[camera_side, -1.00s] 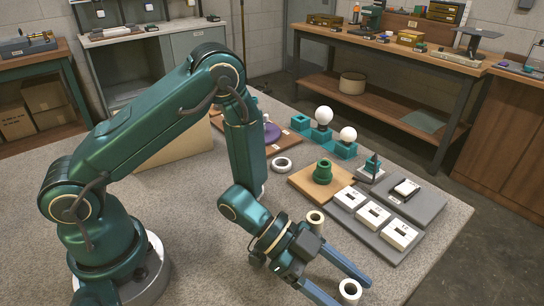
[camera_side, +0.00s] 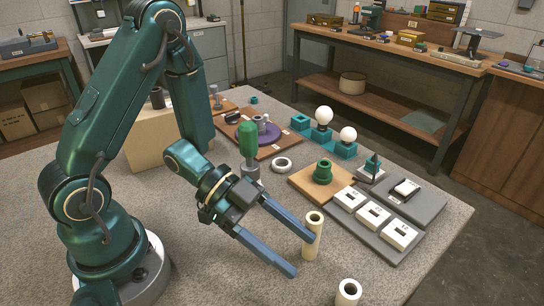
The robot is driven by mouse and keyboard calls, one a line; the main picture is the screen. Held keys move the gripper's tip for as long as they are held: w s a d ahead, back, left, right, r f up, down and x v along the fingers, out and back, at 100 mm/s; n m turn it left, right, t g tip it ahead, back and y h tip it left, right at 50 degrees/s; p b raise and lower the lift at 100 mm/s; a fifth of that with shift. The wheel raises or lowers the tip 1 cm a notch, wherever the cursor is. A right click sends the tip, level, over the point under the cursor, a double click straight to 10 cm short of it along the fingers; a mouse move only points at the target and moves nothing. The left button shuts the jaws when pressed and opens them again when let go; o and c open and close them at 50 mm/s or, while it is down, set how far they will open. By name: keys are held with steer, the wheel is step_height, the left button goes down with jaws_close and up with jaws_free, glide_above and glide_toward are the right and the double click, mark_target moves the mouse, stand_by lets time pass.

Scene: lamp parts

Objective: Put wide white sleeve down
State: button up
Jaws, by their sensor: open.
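The wide white sleeve (camera_side: 348,293) stands upright on the grey table at the bottom edge of the side view, its open top facing up. Its lower part is cut off by the frame. My gripper (camera_side: 302,253) is open and empty, up and to the left of the sleeve and apart from it. A narrower cream tube (camera_side: 312,238) stands upright beside my far fingertip. I cannot tell whether that finger touches the tube.
A white ring (camera_side: 282,164) and a green-handled tool (camera_side: 248,140) are behind my gripper. A green part (camera_side: 323,172) sits on a wooden board (camera_side: 304,183). A grey tray (camera_side: 389,250) with white boxes lies to the right. Bulbs (camera_side: 323,115) stand farther back.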

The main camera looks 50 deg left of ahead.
steer(key=shift+o, duration=0.5)
steer(key=shift+s+a+r, duration=0.15)
steer(key=shift+a, duration=0.2)
step_height(320, 180, up, 12)
steer(key=w+a+r+n+t+y, duration=0.2)
steer(key=w+n+t+y, duration=0.15)
steer(key=w, duration=0.45)
steer(key=w+a+r+n+t+y, duration=0.25)
steer(key=w+y, duration=0.25)
steer(key=w, duration=0.4)
steer(key=w+a+r+n+t+y, duration=0.1)
steer(key=w+r+n+t+y, duration=0.2)
steer(key=w, duration=0.5)
steer(key=m+g, duration=0.2)
steer(key=g, duration=1.2)
glide_above(351, 289)
step_height(351, 289, down, 8)
step_height(351, 289, down, 16)
steer(key=shift+r, duration=0.1)
